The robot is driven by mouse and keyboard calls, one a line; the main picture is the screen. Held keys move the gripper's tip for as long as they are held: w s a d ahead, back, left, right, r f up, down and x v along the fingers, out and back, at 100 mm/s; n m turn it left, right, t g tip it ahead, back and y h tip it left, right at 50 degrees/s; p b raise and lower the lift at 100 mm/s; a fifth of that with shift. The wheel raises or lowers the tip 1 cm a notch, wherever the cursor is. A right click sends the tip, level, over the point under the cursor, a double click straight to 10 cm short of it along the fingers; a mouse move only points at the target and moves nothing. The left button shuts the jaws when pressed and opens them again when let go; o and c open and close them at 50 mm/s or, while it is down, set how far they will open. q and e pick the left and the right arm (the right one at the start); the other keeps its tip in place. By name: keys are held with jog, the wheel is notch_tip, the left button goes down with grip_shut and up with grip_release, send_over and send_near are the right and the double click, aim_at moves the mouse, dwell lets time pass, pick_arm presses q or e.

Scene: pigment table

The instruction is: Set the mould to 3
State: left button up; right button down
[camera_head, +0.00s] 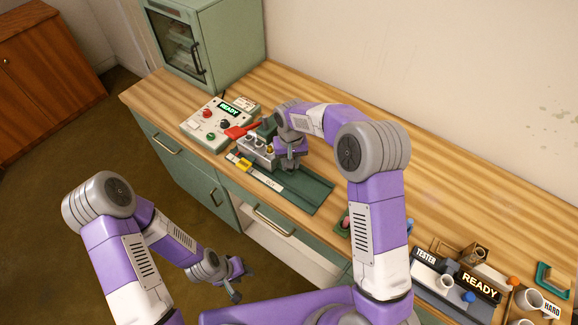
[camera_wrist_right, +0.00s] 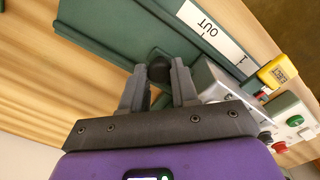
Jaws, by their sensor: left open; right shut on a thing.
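The mould (camera_head: 312,190) is a dark green bed on the wooden counter with a white scale strip (camera_head: 268,179) along its front. A yellow marker (camera_head: 244,166) sits near the left end of the strip; the number there is too small to read. In the right wrist view the strip (camera_wrist_right: 212,32) reads OUT, and the yellow marker (camera_wrist_right: 279,72) is at the right. My right gripper (camera_head: 290,163) is over the mould. Its fingers are shut on a dark round knob (camera_wrist_right: 158,70) on the green part. My left gripper (camera_head: 237,284) is open and empty, in front of the counter.
A control box (camera_head: 196,128) with a READY display and coloured buttons stands left of the mould, beside a red handle (camera_head: 241,131). A green cabinet (camera_head: 222,50) stands behind. A tester (camera_head: 432,272), cups and other small things fill the right. The back counter is clear.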

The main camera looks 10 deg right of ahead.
jog(key=shift+w+a, duration=0.3)
jog(key=shift+w, duration=0.05)
jog(key=shift+a+r, duration=0.1)
jog(key=c, duration=1.2)
grip_release()
jog(key=shift+w, duration=0.1)
jog(key=o, duration=0.3)
jog(key=shift+a, duration=0.1)
jog(key=shift+o, duration=0.2)
notch_tip(320, 180, up, 8)
jog(key=shift+f+p, duration=0.25)
jog(key=shift+p, duration=0.25)
